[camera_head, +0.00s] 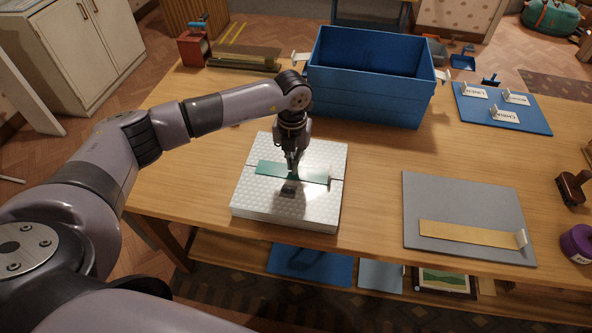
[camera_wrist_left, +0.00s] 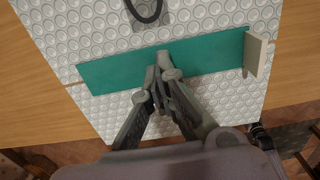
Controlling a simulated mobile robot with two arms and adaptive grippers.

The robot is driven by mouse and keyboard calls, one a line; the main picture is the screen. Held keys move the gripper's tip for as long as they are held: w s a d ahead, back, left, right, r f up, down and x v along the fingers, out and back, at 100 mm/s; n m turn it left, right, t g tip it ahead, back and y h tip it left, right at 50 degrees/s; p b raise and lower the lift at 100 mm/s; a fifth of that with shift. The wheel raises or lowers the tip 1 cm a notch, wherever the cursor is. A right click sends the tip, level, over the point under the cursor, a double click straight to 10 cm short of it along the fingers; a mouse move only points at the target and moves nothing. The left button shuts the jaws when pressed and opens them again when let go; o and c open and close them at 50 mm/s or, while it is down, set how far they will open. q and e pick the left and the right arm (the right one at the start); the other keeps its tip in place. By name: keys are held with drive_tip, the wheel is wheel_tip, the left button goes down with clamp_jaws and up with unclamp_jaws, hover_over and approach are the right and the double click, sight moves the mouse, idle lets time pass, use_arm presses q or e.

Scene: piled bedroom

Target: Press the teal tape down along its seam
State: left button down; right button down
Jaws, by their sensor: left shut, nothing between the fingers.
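The teal tape (camera_head: 308,175) lies as a flat strip across the seam of a white dotted box (camera_head: 260,207) on the wooden table. In the left wrist view the teal tape (camera_wrist_left: 215,57) spans the box top, with a pale upright tab (camera_wrist_left: 257,55) at its right end. My left gripper (camera_head: 292,172) points down at the middle of the tape, fingers shut and empty. In the left wrist view its fingertips (camera_wrist_left: 164,62) overlap the tape; whether they touch it I cannot tell. My right gripper is not in view.
A large blue bin (camera_head: 365,105) stands behind the box. To the right, a grey board (camera_head: 460,200) carries a tan strip (camera_head: 465,234). A blue board with labels (camera_head: 515,120) lies at the back right. A purple roll (camera_head: 577,243) and a stamp (camera_head: 572,188) sit at the right edge.

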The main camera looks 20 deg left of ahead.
use_arm(q)
wheel_tip(320, 180, up, 7)
drive_tip(key=p, duration=0.4)
idle(0.4)
